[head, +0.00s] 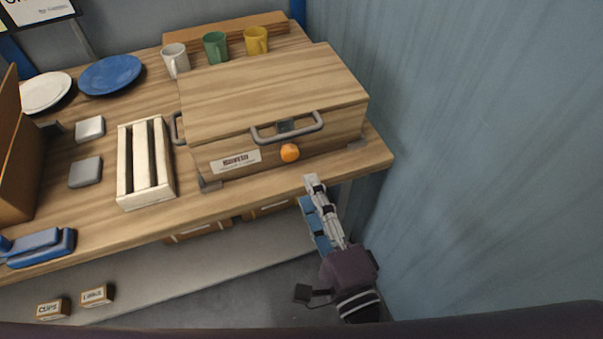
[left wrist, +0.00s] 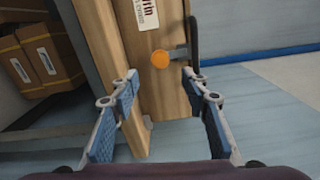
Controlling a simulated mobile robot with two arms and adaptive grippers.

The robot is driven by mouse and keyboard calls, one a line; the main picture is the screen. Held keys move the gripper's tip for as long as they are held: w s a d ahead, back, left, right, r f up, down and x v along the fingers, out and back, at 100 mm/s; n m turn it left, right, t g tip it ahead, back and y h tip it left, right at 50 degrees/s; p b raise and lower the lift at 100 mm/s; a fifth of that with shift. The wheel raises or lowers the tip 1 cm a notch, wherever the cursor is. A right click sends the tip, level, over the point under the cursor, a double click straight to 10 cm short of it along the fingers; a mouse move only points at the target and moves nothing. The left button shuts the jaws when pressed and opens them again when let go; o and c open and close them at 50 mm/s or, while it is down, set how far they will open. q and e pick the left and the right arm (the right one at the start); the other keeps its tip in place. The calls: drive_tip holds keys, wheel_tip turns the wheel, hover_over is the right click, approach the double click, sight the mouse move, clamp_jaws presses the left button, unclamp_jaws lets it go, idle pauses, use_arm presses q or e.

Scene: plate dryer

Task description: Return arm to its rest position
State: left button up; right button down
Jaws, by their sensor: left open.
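My left gripper (head: 309,190) is open and empty in the head view. It is just in front of the table's front edge, below the right part of the wooden plate dryer (head: 265,88). In the left wrist view the two blue-padded fingers of this gripper (left wrist: 163,95) stand wide apart with nothing held between them. The dryer's lid is shut. Its grey handle (head: 288,130) and orange knob (head: 290,152) are on the front, and the knob also shows in the left wrist view (left wrist: 160,59). My right gripper is not in view.
The wooden table (head: 107,215) holds a slatted crate (head: 127,165), a blue plate (head: 110,75), a white plate (head: 45,92) and white, green and yellow mugs at the back. A blue wall (head: 470,130) stands close on the right. Grey floor shows below the table.

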use_arm(q)
drive_tip(key=shift+v, duration=1.15)
wheel_tip(320, 180, down, 24)
drive_tip(key=w+m+g+h, duration=0.1)
drive_tip(key=m+g+h, duration=0.2)
drive_tip(key=g, duration=0.2)
drive_tip(key=s+a+f+n+g+h, duration=0.1)
drive_tip(key=s+a+f+g, duration=0.15)
drive_tip(key=f, duration=0.65)
drive_tip(key=s+a+f+n+g, duration=0.1)
drive_tip(key=s+a+f+g, duration=0.2)
drive_tip(key=f, duration=0.6)
drive_tip(key=s+a+f+n+g+h, duration=0.1)
drive_tip(key=s+a+f+n+g, duration=0.4)
drive_tip(key=s+a+f+n, duration=0.9)
drive_tip(key=s+a+f, duration=0.6)
drive_tip(key=s+a, duration=0.1)
drive_tip(key=s, duration=0.2)
drive_tip(key=shift+a+g+h, duration=0.3)
drive_tip(key=shift+a+g, duration=0.05)
drive_tip(key=shift+a, duration=0.05)
